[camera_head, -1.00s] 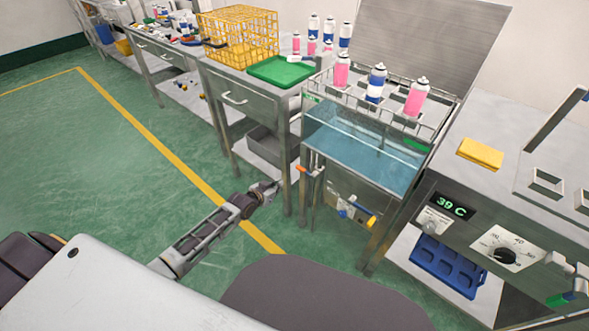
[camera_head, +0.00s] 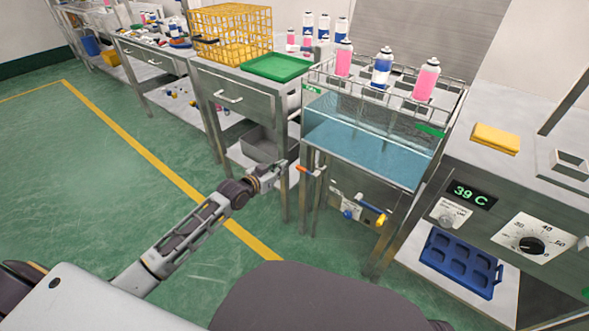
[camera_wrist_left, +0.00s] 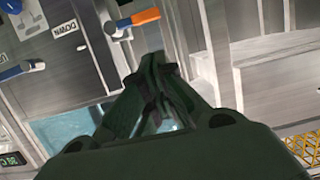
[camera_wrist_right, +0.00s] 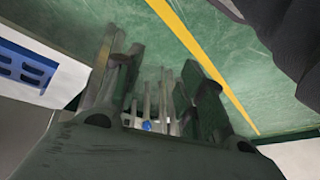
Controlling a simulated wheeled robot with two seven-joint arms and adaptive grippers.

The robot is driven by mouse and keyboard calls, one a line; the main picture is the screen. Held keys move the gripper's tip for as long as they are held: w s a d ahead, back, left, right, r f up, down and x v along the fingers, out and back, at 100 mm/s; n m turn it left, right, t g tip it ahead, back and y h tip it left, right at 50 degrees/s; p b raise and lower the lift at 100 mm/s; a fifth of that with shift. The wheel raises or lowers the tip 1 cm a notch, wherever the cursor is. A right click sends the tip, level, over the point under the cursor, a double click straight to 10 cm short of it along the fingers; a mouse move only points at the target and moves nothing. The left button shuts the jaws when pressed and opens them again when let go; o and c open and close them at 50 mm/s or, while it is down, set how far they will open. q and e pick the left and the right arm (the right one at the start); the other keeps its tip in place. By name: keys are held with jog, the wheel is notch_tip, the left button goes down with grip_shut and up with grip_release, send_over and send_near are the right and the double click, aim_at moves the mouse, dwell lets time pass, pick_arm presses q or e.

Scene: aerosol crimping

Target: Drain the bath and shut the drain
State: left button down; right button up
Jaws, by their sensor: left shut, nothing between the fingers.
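The glass-fronted bath (camera_head: 372,158) holds blue water and stands right of centre in the head view. An orange-ended lever (camera_head: 304,169) sticks out at its front left corner; an orange handle (camera_wrist_left: 146,17) also shows in the left wrist view. Lower on the front are a yellow-handled valve (camera_head: 371,208) and a blue knob (camera_head: 348,214). My left gripper (camera_head: 282,168) is shut and empty, just left of the orange-ended lever and apparently apart from it. My right gripper (camera_wrist_right: 150,75) is open and empty over the floor, outside the head view.
Several cans, some pink, stand in a wire rack (camera_head: 395,92) over the bath. A green tray (camera_head: 275,67) and yellow wire basket (camera_head: 232,35) are on the left bench. On the right are a control panel reading 39 C (camera_head: 472,195) and a blue tray (camera_head: 462,262). Floor at left is clear.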

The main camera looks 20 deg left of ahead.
pick_arm(q)
jog(key=shift+d+r+b, duration=0.15)
jog(key=shift+r+b, duration=0.4)
jog(key=shift+r, duration=0.1)
pick_arm(e)
jog(key=shift+s+a+r, duration=0.15)
jog(key=shift+a+r, duration=0.25)
jog(key=shift+a, duration=0.05)
pick_arm(q)
jog(key=shift+w+d, duration=0.1)
pick_arm(e)
jog(key=shift+f, duration=0.1)
